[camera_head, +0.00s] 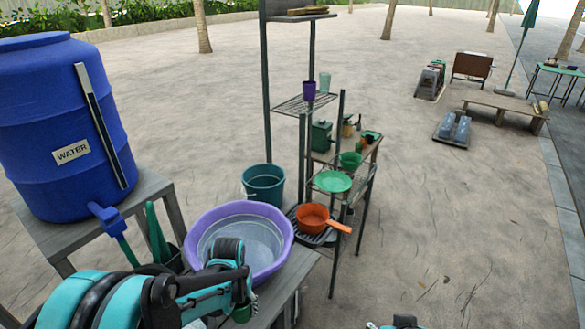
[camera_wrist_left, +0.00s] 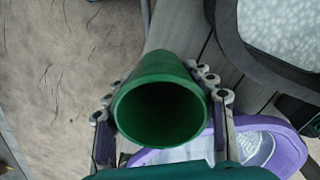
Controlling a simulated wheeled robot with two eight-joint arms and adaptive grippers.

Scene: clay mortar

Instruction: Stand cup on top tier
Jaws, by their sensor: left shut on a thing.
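My left gripper (camera_head: 243,303) is shut on a green cup (camera_head: 243,314), low in the head view in front of the purple basin. In the left wrist view the green cup (camera_wrist_left: 160,114) sits between the fingers, its round mouth facing the camera. The tiered metal rack stands right of the basin. Its wire shelf (camera_head: 293,106) bears a purple cup (camera_head: 309,91) and a pale green cup (camera_head: 324,82). A higher shelf (camera_head: 300,17) holds a flat brown thing. Lower down are a green plate (camera_head: 332,181), a green bowl (camera_head: 350,160) and an orange pan (camera_head: 313,218).
A teal bucket (camera_head: 263,183) stands behind. Thin rack posts rise around the shelves. Open paved ground lies to the right.

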